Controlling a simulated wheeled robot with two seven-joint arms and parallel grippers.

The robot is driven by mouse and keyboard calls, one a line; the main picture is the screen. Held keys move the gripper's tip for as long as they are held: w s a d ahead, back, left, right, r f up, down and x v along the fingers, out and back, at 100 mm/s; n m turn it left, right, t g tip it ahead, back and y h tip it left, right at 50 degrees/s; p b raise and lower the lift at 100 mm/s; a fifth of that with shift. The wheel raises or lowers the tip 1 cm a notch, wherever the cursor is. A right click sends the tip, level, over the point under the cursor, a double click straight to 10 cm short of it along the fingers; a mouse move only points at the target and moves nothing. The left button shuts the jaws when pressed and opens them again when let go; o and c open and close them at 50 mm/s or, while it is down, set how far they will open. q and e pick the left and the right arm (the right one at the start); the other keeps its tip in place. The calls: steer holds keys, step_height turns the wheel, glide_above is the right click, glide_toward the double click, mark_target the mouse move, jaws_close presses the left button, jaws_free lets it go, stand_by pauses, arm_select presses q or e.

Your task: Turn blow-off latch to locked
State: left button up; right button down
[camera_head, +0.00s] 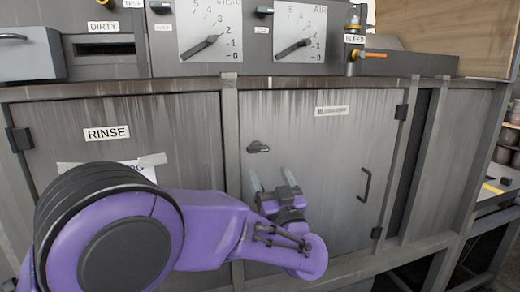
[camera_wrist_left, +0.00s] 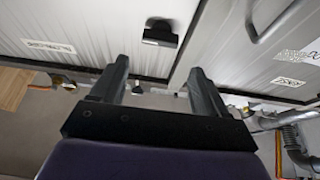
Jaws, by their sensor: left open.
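A small black latch (camera_head: 258,147) is on the upper left of a grey metal door (camera_head: 320,190), near the door's left edge. I cannot tell from its look which setting it is in. It also shows in the left wrist view (camera_wrist_left: 161,32), just beyond and between the fingertips. My left gripper (camera_head: 272,179) is in front of the door, a little below the latch. Its two fingers are spread and empty, and they look apart from the latch. They also show in the left wrist view (camera_wrist_left: 160,72). My right gripper is in neither view.
A black pull handle (camera_head: 366,185) is on the door's right side. A panel labelled RINSE (camera_head: 106,133) is to the left. Two dials (camera_head: 210,30) and a brass valve labelled BLEED (camera_head: 355,55) are above. My purple left arm covers the lower left.

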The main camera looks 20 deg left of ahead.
mark_target(259, 152)
arm_select(q)
steer(key=p+x, duration=0.2)
steer(key=x, duration=0.2)
steer(key=p+x, duration=0.2)
steer(key=x, duration=0.3)
steer(key=shift+w+a+f, duration=0.15)
steer(key=shift+a, duration=0.05)
steer(key=shift+w, duration=0.1)
steer(key=c, duration=0.8)
